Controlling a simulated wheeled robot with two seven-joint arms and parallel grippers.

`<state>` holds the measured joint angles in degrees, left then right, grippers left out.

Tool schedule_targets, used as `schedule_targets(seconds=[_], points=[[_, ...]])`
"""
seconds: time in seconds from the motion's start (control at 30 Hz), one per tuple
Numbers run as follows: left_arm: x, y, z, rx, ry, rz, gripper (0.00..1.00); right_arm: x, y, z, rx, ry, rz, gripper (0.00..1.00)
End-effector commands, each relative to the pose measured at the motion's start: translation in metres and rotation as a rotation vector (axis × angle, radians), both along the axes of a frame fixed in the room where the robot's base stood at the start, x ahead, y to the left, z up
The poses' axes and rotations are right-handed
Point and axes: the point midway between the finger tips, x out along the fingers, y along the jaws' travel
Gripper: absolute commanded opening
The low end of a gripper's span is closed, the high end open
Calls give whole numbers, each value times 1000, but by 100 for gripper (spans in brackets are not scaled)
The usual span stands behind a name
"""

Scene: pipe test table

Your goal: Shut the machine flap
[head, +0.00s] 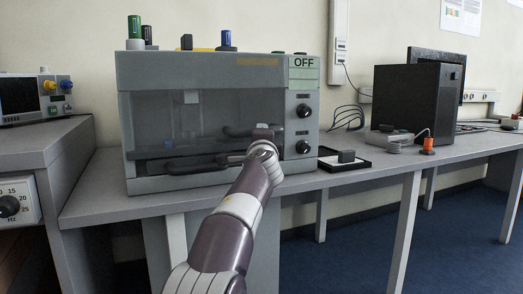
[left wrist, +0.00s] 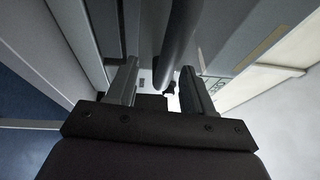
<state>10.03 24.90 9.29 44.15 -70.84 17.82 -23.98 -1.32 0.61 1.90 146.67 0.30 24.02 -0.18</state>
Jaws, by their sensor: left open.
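The grey machine (head: 218,68) stands on the table with a see-through front flap (head: 200,112). Dark bar handles show at the front, one low (head: 190,163) and one higher (head: 240,132), partly behind my arm. I cannot tell exactly how far the flap stands open. My left gripper (head: 263,138) is at the right part of the front, close to the handles, its fingers mostly hidden by the wrist. In the left wrist view the gripper (left wrist: 159,68) is open, with a dark curved bar (left wrist: 180,35) ahead of and between its fingers; contact is unclear. My right gripper is out of view.
Two black knobs (head: 304,128) and an OFF label (head: 303,63) are right of the flap. Small coloured items (head: 135,28) stand on top. A black-edged tray (head: 343,161) lies right of the machine. A black box (head: 418,100) stands farther right, an instrument (head: 38,97) at left.

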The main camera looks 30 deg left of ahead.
Motion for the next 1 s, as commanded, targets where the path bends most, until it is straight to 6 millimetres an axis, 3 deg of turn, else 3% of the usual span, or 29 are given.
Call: schedule_targets(seconds=[0.03,0.2,0.4,0.5,1.0], points=[[-8,-4,-6,1,-2,-1,52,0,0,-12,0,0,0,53],[-45,-23,-11,1,-3,-1,52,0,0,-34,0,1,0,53],[-86,-43,-13,0,0,-1,52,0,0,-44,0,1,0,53],[-97,-49,-13,-1,2,0,52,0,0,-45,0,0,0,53],[-102,-52,-13,-1,2,1,52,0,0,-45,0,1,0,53]])
